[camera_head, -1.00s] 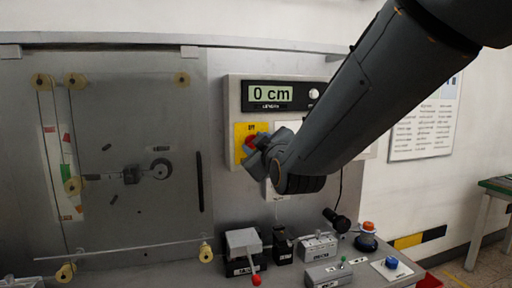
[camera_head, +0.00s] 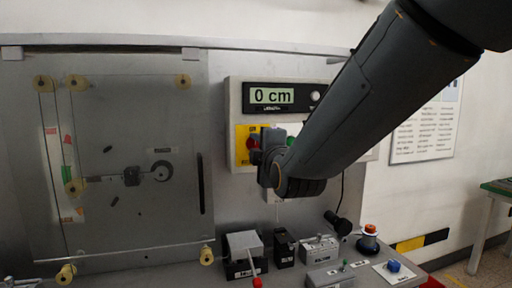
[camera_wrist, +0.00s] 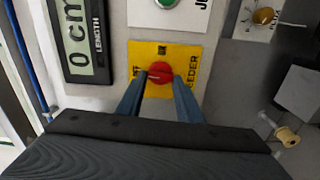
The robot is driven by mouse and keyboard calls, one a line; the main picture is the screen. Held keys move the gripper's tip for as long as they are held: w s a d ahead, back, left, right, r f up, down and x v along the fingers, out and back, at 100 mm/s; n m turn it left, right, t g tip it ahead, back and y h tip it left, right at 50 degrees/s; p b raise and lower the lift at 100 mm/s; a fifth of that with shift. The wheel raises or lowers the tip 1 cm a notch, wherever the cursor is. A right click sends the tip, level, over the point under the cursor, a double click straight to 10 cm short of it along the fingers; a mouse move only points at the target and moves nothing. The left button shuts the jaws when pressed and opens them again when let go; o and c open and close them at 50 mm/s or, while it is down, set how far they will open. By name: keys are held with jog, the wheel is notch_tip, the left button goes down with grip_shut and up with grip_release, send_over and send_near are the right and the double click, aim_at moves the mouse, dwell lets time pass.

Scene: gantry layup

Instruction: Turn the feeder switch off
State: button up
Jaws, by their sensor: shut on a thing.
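The feeder switch is a red knob (camera_wrist: 160,73) on a yellow plate (camera_wrist: 143,51) marked FEEDER in the wrist view. The plate's ON and OFF marks are partly visible, the latter partly covered by a finger. In the head view the knob (camera_head: 252,143) and plate (camera_head: 240,157) are partly hidden behind my gripper (camera_head: 259,153). In the wrist view my gripper (camera_wrist: 160,82) has its two blue-grey fingers on either side of the knob, shut on it. Which mark the knob points to is hard to tell.
The LENGTH display (camera_head: 271,96) above the plate reads 0 cm. A green button (camera_wrist: 167,2) sits on a white plate beside the yellow one. Below, a bench holds several small boxes, a red-tipped lever (camera_head: 257,282) and an orange-topped button (camera_head: 370,229).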

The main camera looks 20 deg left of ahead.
jog(key=shift+n, duration=0.6)
jog(key=o, duration=1.1)
jog(key=shift+b+v, duration=0.95)
jog(key=shift+v, duration=2.95)
